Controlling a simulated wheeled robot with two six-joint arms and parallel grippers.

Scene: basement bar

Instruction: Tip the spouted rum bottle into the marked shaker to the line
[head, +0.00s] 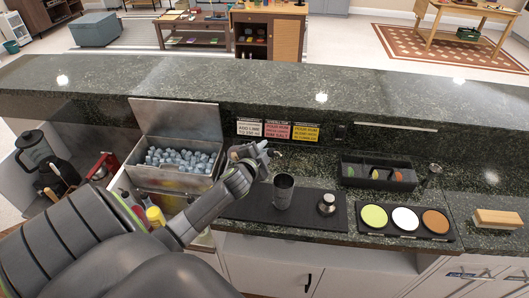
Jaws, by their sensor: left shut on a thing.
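The metal shaker (283,192) stands upright and open on the black bar mat (247,208). Its marked line cannot be made out at this size. My left gripper (256,151) is above and a little left of the shaker, shut on what appears to be the rum bottle. The gripper and wrist hide nearly all of the bottle. A small spout-like tip (278,154) shows just right of the gripper, above the shaker's mouth and apart from it. I cannot see any stream of liquid. My right gripper is not in view.
A small metal cap-like piece (327,204) stands right of the shaker. An open ice bin (172,180) is at left. A garnish tray (378,184) and a three-colour rimmer tray (406,236) are at right. The raised counter (390,98) runs behind.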

